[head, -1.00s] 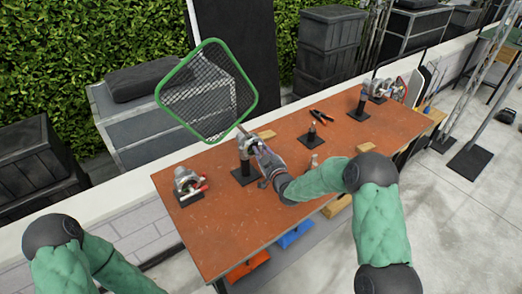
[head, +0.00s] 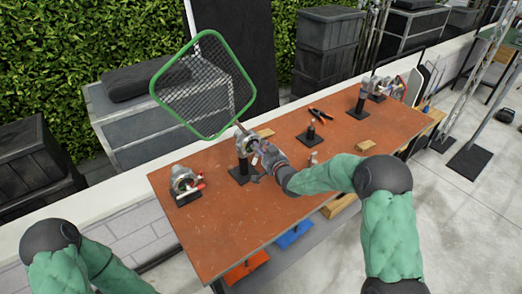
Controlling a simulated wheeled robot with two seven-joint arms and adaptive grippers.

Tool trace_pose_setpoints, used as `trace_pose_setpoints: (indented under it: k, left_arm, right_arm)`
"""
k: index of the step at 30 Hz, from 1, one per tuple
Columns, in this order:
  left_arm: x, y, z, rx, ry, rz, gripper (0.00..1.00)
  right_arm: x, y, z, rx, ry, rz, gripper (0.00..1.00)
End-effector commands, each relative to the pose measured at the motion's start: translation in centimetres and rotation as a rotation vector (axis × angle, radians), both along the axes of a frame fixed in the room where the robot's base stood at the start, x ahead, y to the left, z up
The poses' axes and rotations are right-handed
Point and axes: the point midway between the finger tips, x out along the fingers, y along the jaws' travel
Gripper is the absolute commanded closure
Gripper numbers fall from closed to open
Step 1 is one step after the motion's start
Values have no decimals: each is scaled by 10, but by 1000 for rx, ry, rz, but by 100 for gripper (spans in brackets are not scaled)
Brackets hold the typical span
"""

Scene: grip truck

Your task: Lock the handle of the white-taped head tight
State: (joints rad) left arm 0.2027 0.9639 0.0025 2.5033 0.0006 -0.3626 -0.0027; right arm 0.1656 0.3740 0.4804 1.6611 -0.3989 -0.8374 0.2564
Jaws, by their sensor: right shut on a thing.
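A grip head (head: 243,137) sits on a short dark post on the brown table (head: 215,235) and holds the rod of a green-framed mesh flag (head: 205,85). My right gripper (head: 261,155) is at the right side of this head, shut on what looks like its handle; the fingers hide most of the handle. White tape is too small to make out. Another metal head (head: 184,184) with a red part lies on a dark plate at the table's left. My left arm shows at the lower left, but its gripper is out of frame.
Pliers (head: 320,113) and a short post on a dark base (head: 311,135) are right of the gripper. More heads (head: 362,102) stand at the far right end. Wooden blocks (head: 365,145) lie on the table. The table's front left is clear.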

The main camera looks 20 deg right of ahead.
Motion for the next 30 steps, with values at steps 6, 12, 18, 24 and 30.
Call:
trace_pose_setpoints:
  k: [6, 12, 18, 24, 30]
  left_arm:
    - [0, 0, -10, 0, 0, 0, 48]
    - [0, 0, -10, 0, 0, 0, 48]
    - [0, 0, -3, 0, 0, 0, 48]
    - [0, 0, 9, 0, 0, 0, 48]
    - [0, 0, 20, 0, 0, 0, 48]
  right_arm:
    - [1, -2, -3, 189, 68, 5, 100]
    - [2, -4, -5, 367, 133, 5, 100]
    - [3, -7, -8, 545, 199, 4, 100]
    - [4, -8, -10, 705, 254, 4, 100]
    - [5, -9, -13, 831, 298, 4, 100]
